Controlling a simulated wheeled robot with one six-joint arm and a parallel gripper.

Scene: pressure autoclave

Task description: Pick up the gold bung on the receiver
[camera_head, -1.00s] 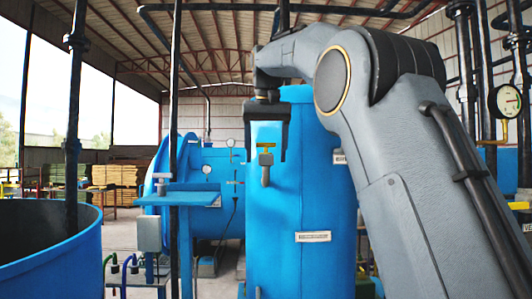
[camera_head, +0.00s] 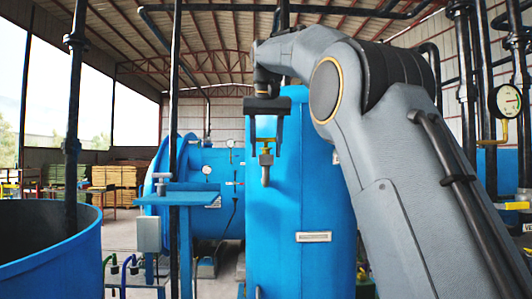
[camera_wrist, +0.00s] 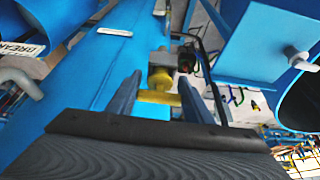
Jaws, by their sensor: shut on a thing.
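The gold bung (camera_head: 266,141) shows between the fingers of my gripper (camera_head: 265,142) in the head view, just above a small grey tap-like fitting (camera_head: 265,171). In the wrist view the gold bung (camera_wrist: 160,82) lies between the two blue-grey fingertips of my gripper (camera_wrist: 156,88). My gripper points down and is shut on the bung. The upright blue tank (camera_head: 300,200), which seems to be the receiver, stands right behind it. I cannot tell whether the bung still touches the fitting.
A horizontal blue vessel (camera_head: 215,172) with gauges stands behind to the left. A blue shelf-like plate (camera_head: 190,196) and a dark vertical pipe (camera_head: 174,100) are left of the tank. An open blue vat (camera_head: 50,250) fills the lower left. Pipes and a gauge (camera_head: 506,101) are at right.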

